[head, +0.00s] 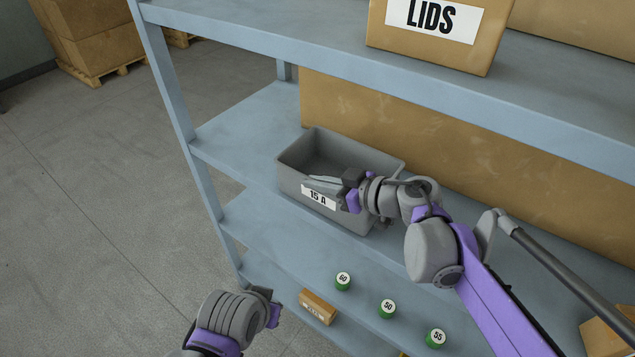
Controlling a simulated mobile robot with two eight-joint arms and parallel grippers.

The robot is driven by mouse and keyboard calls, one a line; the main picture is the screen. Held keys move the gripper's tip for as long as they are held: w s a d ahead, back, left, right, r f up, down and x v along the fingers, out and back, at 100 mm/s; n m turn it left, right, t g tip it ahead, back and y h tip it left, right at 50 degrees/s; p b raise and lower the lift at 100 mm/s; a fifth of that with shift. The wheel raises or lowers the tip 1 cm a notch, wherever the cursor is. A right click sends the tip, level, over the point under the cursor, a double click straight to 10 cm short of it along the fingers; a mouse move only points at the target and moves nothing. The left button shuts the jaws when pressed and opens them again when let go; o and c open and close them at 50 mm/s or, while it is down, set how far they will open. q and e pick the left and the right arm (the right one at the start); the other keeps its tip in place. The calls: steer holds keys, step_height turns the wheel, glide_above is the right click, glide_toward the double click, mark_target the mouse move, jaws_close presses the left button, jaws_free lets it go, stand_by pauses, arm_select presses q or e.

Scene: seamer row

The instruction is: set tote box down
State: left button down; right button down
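The grey tote box (388,163) is open-topped and looks empty where I can see into it. It carries a "15 A" label and appears level on the middle shelf (245,125), though its underside is hidden. My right gripper (322,183) is at the tote's front wall, with its pale fingers by the rim above the label. I cannot tell whether they pinch the rim. My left gripper (275,308) is low at the bottom of the view, away from the tote. Its fingers are too hidden to tell open from shut.
A "LIDS" carton (430,50) sits on the upper shelf (300,35). A long cardboard box (470,150) stands behind the tote. Below are a small carton (318,307) and green numbered cans (387,309). The middle shelf is clear left of the tote.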

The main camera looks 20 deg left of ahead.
steer(key=shift+f, duration=0.15)
steer(key=c, duration=1.5)
jaws_free()
steer(key=shift+f, duration=0.15)
steer(key=o, duration=0.5)
steer(key=shift+c, duration=0.2)
steer(key=shift+r, duration=0.25)
steer(key=v, duration=1.2)
